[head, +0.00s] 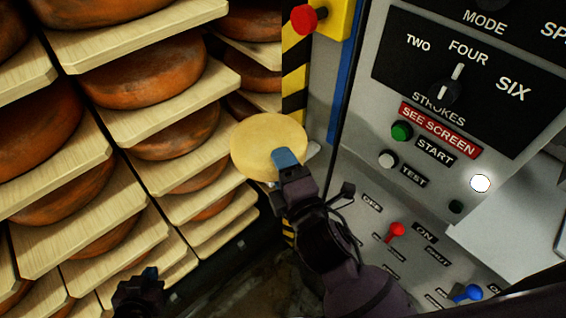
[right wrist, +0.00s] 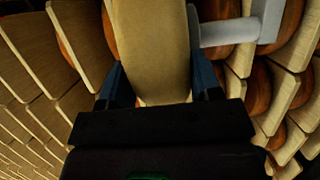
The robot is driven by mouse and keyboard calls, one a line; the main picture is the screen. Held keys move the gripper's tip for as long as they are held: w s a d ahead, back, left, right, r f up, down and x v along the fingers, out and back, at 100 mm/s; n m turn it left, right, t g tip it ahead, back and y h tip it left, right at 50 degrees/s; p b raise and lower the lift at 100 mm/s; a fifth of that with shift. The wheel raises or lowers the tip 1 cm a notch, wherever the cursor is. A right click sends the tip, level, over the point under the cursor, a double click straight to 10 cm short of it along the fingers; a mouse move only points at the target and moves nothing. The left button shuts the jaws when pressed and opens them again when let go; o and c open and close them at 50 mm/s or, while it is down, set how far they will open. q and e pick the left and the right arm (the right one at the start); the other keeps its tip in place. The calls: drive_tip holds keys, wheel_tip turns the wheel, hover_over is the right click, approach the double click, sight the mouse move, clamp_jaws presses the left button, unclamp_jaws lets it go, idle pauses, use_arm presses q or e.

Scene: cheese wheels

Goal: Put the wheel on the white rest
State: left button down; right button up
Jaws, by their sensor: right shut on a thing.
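The pale yellow cheese wheel (head: 269,146) is held at the tip of my right gripper (head: 286,162), in the middle of the head view. In the right wrist view the wheel (right wrist: 150,50) fills the space between the blue fingers of the right gripper (right wrist: 157,88). A pale grey-white bracket (right wrist: 238,30), which looks like the white rest, shows just right of the wheel in the wrist view. In the head view only a small part of it (head: 312,152) shows behind the wheel. I cannot tell whether they touch. My left gripper (head: 148,276) is low at the left, its jaws unclear.
Racks of wooden shelves (head: 170,115) with orange-brown wheels fill the left. A grey control panel (head: 350,160) with knobs, buttons and red and blue levers stands close at the right. A yellow-black striped post (head: 294,80) runs behind the wheel. Dark floor shows below.

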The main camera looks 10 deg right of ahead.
drive_tip(key=shift+r, duration=0.15)
drive_tip(key=o, duration=1.1)
drive_tip(key=shift+f, duration=0.25)
drive_tip(key=o, duration=0.4)
drive_tip(key=shift+o, duration=0.2)
drive_tip(key=shift+r, duration=0.25)
drive_tip(key=shift+s+d+f, duration=0.1)
drive_tip(key=shift+s+f, duration=0.05)
drive_tip(key=shift+s, duration=0.2)
drive_tip(key=b+v, duration=0.1)
drive_tip(key=v, duration=1)
drive_tip(key=shift+s, duration=0.2)
